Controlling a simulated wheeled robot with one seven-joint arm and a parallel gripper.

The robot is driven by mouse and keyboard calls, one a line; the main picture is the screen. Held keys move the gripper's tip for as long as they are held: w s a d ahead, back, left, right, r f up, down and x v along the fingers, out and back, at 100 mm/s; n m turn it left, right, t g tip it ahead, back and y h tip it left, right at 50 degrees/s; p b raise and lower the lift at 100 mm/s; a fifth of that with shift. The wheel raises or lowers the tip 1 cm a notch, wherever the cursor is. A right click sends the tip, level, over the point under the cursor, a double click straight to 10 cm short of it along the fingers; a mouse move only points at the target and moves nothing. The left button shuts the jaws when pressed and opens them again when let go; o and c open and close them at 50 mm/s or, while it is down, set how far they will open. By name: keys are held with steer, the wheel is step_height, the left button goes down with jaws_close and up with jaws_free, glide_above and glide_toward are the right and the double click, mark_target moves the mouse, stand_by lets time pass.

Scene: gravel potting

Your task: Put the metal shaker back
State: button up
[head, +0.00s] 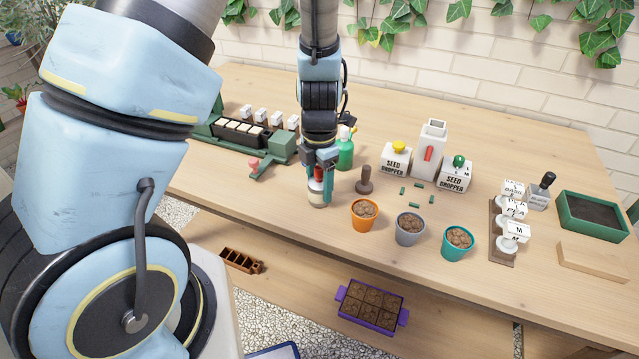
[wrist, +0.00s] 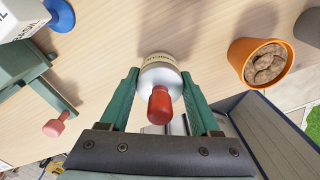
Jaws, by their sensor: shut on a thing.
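My gripper (head: 319,183) is shut on the metal shaker (head: 318,199), near the front of the wooden table. In the wrist view, the shaker (wrist: 160,75) is a silvery round body with a red knob (wrist: 159,105) and a pale band with dark lettering. It sits between the two green fingers (wrist: 160,98), with the knob towards the camera. The shaker's far end is hidden in the wrist view. I cannot tell whether its base touches the table.
An orange pot (head: 364,214) and a brown tamper (head: 366,180) stand just right of my gripper. A grey pot (head: 410,228), a teal pot (head: 457,243) and seed droppers (head: 455,174) are further right. A green rack (head: 280,147) stands left.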

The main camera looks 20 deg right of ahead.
steer(key=shift+f, duration=0.1)
steer(key=o, duration=0.7)
steer(key=shift+f, duration=0.1)
steer(key=o, duration=0.4)
step_height(320, 180, up, 12)
steer(key=shift+r, duration=0.25)
steer(key=shift+w+a+r+m+t, duration=0.25)
steer(key=shift+a+r+m, duration=0.35)
steer(key=shift+a+m, duration=3.4)
steer(key=shift+w+a+r+m+t, duration=0.25)
steer(key=shift+a+r+m, duration=0.35)
steer(key=shift+a+m, duration=3.35)
steer(key=shift+w+a+r+m+t, duration=0.25)
steer(key=shift+a+r+m, duration=0.35)
steer(key=shift+a+m, duration=3.4)
